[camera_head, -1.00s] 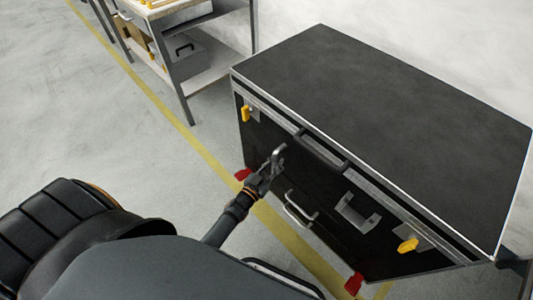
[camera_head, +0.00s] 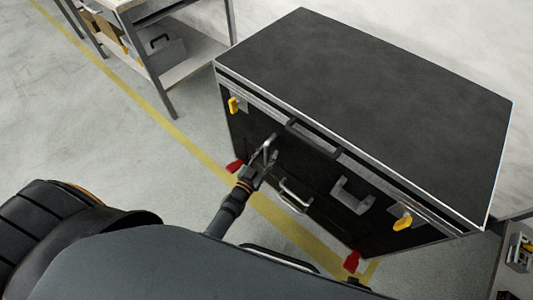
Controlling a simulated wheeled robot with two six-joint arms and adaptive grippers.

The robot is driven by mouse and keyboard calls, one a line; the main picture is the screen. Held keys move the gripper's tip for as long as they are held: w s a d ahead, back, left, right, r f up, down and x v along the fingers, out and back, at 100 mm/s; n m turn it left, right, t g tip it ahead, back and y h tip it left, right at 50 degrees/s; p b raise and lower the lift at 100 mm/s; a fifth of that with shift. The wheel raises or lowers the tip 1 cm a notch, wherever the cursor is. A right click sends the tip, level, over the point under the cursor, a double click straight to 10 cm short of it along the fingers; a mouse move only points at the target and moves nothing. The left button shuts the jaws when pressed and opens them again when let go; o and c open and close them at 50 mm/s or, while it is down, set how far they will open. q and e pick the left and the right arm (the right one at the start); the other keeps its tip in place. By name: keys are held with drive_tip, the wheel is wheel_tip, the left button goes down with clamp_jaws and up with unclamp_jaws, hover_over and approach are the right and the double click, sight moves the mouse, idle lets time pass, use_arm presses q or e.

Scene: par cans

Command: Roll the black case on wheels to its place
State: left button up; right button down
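The black case (camera_head: 365,105) on wheels stands upright on the floor against the pale wall, with a silver-edged black lid. Its front has yellow latches, a dark top handle (camera_head: 313,140), a silver handle (camera_head: 296,196) and a grey bracket (camera_head: 352,195). Red parts (camera_head: 351,262) show at its lower front corners. My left gripper (camera_head: 267,153) is in front of the case's front face, left of the silver handle. Its fingers overlap the dark front, and I cannot tell whether they touch it or how far they are apart.
A yellow floor line (camera_head: 185,143) runs diagonally and passes along the case's front. A metal workbench (camera_head: 185,65) with a grey box on its lower shelf stands at the upper left. Another shelf edge with small items (camera_head: 520,252) shows at the lower right. The floor at left is clear.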

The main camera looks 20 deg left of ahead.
use_arm(q)
drive_tip(key=shift+s, duration=0.15)
drive_tip(key=s+a, duration=0.2)
drive_tip(key=s, duration=0.9)
drive_tip(key=shift+s+a, duration=0.15)
drive_tip(key=shift+s, duration=0.05)
